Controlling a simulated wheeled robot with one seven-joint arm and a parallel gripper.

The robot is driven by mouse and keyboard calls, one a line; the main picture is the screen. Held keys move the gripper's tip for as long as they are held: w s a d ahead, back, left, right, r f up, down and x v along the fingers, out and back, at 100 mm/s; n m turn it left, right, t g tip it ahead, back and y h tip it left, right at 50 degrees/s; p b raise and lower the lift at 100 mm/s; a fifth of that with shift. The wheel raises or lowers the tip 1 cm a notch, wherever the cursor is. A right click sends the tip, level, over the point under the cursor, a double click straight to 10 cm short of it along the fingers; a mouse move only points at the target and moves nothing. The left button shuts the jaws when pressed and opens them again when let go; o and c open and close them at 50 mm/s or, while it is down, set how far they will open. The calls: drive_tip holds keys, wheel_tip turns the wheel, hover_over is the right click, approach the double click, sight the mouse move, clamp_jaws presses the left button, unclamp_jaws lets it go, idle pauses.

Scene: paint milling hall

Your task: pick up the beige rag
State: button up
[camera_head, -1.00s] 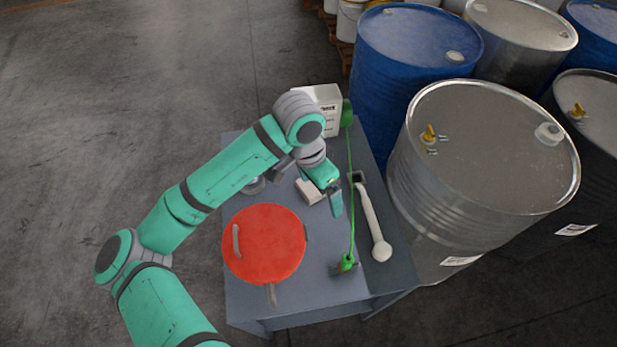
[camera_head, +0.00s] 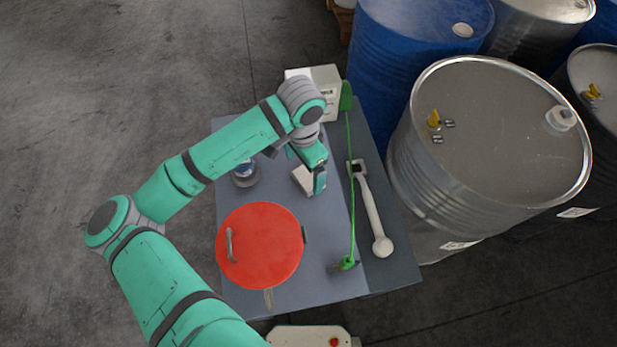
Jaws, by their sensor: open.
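The beige rag (camera_head: 302,180) is a small, pale, folded-looking block lying on the grey table (camera_head: 325,285), right of its middle. My gripper (camera_head: 314,177) is open and points down at the rag's right side. One teal finger covers part of the rag's right edge. Whether the gripper touches the rag or is just above it, I cannot tell. The other finger is mostly hidden behind the wrist.
A red round lid (camera_head: 262,248) lies in front of the rag, and a jar (camera_head: 245,172) stands left of it. A green rod-like tool (camera_head: 351,200), a white-handled tool (camera_head: 372,215) and a white box (camera_head: 322,85) are nearby. Large drums (camera_head: 490,130) crowd the right.

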sight(307, 178)
drive_tip(key=shift+w+d+f, duration=0.1)
drive_tip(key=shift+d+f, duration=0.05)
drive_tip(key=shift+f, duration=0.75)
drive_tip(key=shift+w+d+f, duration=0.1)
drive_tip(key=shift+f, duration=0.8)
drive_tip(key=shift+w+d+f, duration=0.1)
drive_tip(key=shift+d+f, duration=0.05)
drive_tip(key=shift+f, duration=0.75)
drive_tip(key=c, duration=1.2)
drive_tip(key=shift+c, duration=0.2)
drive_tip(key=shift+r, duration=0.15)
wheel_tip(307, 178, up, 10)
